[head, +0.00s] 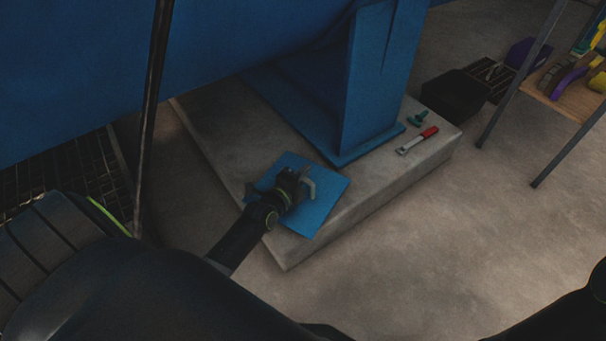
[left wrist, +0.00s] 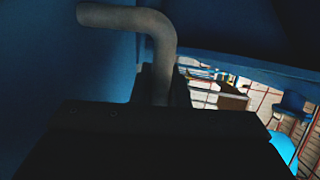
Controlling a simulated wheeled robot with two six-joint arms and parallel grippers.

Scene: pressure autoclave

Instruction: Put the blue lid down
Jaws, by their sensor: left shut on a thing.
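The blue lid (head: 322,209) is a flat square plate over the near left end of the concrete plinth (head: 385,185). I cannot tell whether it rests on the concrete or hangs just above it. My left gripper (head: 294,187) is over the lid, shut on its grey bent handle (head: 309,188). In the left wrist view the handle (left wrist: 150,25) rises from between the dark jaws, with a blue surface, probably the lid (left wrist: 40,60), to the left. My arm hides part of the lid. My right gripper is out of view.
A blue support leg (head: 365,90) stands on the plinth behind the lid, under a large blue vessel (head: 240,40). A black bin (head: 453,97) and a table stand beyond.

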